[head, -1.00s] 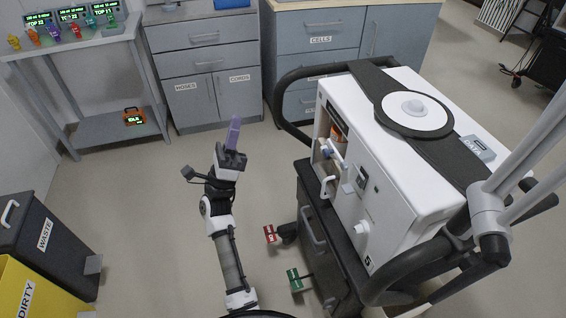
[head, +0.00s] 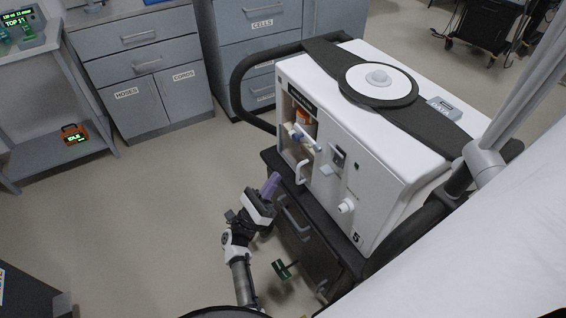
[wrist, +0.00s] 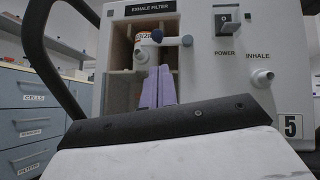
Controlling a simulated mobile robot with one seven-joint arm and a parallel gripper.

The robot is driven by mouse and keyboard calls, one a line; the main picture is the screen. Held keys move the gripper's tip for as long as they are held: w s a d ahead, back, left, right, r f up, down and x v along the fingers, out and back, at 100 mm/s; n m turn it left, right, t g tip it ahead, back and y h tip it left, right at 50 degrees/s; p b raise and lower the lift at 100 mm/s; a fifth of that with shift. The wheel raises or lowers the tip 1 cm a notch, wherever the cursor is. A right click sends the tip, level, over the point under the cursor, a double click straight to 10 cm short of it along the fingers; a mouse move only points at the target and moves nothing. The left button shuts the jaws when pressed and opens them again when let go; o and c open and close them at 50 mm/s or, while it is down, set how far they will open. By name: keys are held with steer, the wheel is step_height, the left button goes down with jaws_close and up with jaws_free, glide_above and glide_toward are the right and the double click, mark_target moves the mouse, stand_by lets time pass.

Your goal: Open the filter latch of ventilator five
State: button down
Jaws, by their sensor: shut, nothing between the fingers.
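Ventilator five (head: 385,185) is a white box marked 5, on a dark cart. Its open compartment, labelled EXHALE FILTER in the wrist view (wrist: 152,8), holds an orange and white filter (head: 304,118). In front of the filter is a pale lever with a blue knob (head: 297,135), which looks like the latch; the knob also shows in the wrist view (wrist: 187,41). My gripper (head: 271,182), with purple fingers, is shut and empty, left of the cart and apart from the latch. In the wrist view its fingers (wrist: 158,84) overlap the compartment's lower part and hide some of it.
A white curved piece (head: 302,171) sticks out below the compartment. The power switch (head: 338,157) and inhale port (head: 346,207) are to its right. A black rail (head: 240,85) curves round the cart's left end. Left floor is clear.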

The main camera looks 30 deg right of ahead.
steer(key=p+x, duration=0.3)
steer(key=x, duration=0.6)
steer(key=shift+r+t+p, duration=0.15)
steer(key=shift+t+p, duration=0.15)
steer(key=shift+p, duration=0.05)
steer(key=shift+w+d+m+g+b, duration=0.15)
steer(key=shift+m+g+b, duration=0.15)
steer(key=shift+g+b, duration=0.3)
steer(key=shift+m+b, duration=0.3)
steer(key=shift+b, duration=0.15)
